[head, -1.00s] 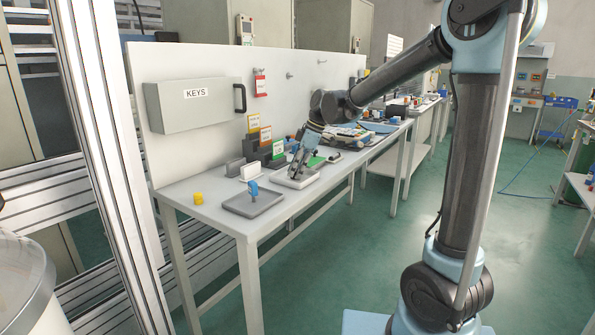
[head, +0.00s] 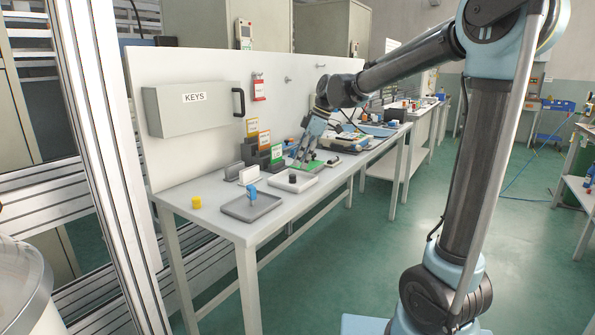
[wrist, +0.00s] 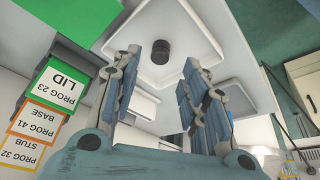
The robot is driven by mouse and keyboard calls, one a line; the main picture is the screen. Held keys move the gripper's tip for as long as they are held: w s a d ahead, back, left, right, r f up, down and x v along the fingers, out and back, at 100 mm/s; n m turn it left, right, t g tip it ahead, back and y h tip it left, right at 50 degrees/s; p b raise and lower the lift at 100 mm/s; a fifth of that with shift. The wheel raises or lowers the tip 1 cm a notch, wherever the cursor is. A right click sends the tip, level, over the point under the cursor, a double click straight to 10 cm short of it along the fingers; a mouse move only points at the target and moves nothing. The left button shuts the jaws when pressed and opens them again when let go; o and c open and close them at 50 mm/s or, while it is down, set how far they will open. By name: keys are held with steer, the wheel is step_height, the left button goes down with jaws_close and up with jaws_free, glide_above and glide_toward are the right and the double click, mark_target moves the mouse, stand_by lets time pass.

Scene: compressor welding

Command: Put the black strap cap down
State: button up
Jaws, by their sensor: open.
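The black strap cap (head: 293,178) stands on a white tray (head: 305,185) on the workbench. In the wrist view the cap (wrist: 160,51) sits near the middle of the pale tray (wrist: 125,42), seen beyond and between my fingertips. My gripper (head: 303,160) is open and empty, above and behind the tray in the head view. Its two fingers stand well apart in the wrist view (wrist: 170,75), with nothing between them. The cap is clear of the fingers.
Upright PROG cards, including a green LID card (wrist: 72,82), stand behind. A green mat (head: 312,166) lies beyond the white tray.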

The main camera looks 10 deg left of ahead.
steer(key=v, duration=0.6)
steer(key=s+d+f+m+t+h, duration=0.1)
steer(key=s+d+f+m, duration=0.1)
steer(key=d, duration=0.3)
steer(key=s+d+f+m, duration=0.1)
steer(key=s+d+m, duration=0.15)
steer(key=d, duration=0.35)
steer(key=s+d+f+m+t+h, duration=0.1)
steer(key=s+d+f+m, duration=0.7)
steer(key=s+d+f, duration=0.2)
steer(key=s+d+f+m+t+h, duration=0.1)
steer(key=s+d+f+m, duration=0.6)
steer(key=d, duration=0.7)
step_height(320, 180, down, 4)
steer(key=s+h, duration=0.1)
steer(key=s, duration=0.1)
steer(key=shift+s+m+h, duration=0.3)
steer(key=shift+s+m, duration=0.05)
